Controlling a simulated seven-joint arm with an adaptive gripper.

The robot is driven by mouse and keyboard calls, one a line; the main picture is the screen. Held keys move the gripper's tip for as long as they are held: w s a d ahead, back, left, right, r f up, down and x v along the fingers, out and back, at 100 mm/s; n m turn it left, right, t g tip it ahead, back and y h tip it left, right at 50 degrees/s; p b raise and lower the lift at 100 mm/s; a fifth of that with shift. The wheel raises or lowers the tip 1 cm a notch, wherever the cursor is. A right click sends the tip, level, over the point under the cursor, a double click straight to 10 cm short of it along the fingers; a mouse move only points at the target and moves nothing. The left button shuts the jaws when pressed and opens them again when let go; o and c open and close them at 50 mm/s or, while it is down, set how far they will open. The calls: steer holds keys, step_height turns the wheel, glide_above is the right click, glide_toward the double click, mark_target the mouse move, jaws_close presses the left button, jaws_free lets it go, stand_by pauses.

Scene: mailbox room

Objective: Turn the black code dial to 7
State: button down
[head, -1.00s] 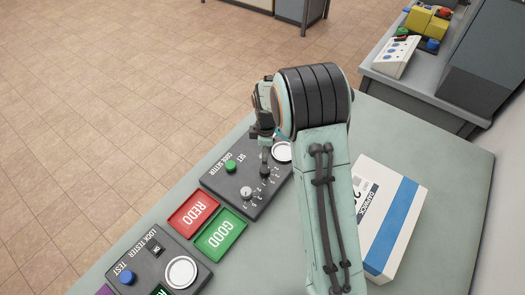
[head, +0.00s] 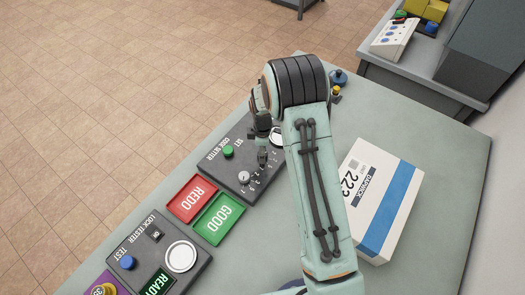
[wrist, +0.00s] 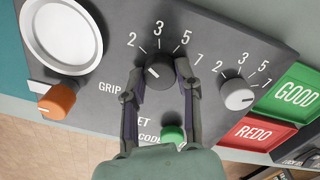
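The black code dial (wrist: 160,72) sits on the dark code setter panel (wrist: 105,100), with the numbers 2, 3, 5 and 7 around it in the wrist view. Its white mark is too small to read for certain. My gripper (wrist: 161,70) has one finger on each side of the dial, close against it, and appears shut on it. In the head view my gripper (head: 262,157) is over the code setter panel (head: 215,170) and hides the black dial.
A white dial (wrist: 237,97), a green button (wrist: 173,133) and an orange knob (wrist: 58,101) stand near my fingers. REDO (head: 192,198) and GOOD (head: 218,218) trays lie beside the panel. A white parcel box (head: 375,205) is right of my arm.

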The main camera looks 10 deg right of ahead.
steer(key=shift+m, duration=0.4)
steer(key=m, duration=0.5)
steer(key=shift+f, duration=0.1)
steer(key=m, duration=1)
steer(key=shift+m, duration=0.4)
steer(key=m, duration=0.5)
steer(key=shift+m, duration=0.4)
steer(key=shift+a, duration=0.1)
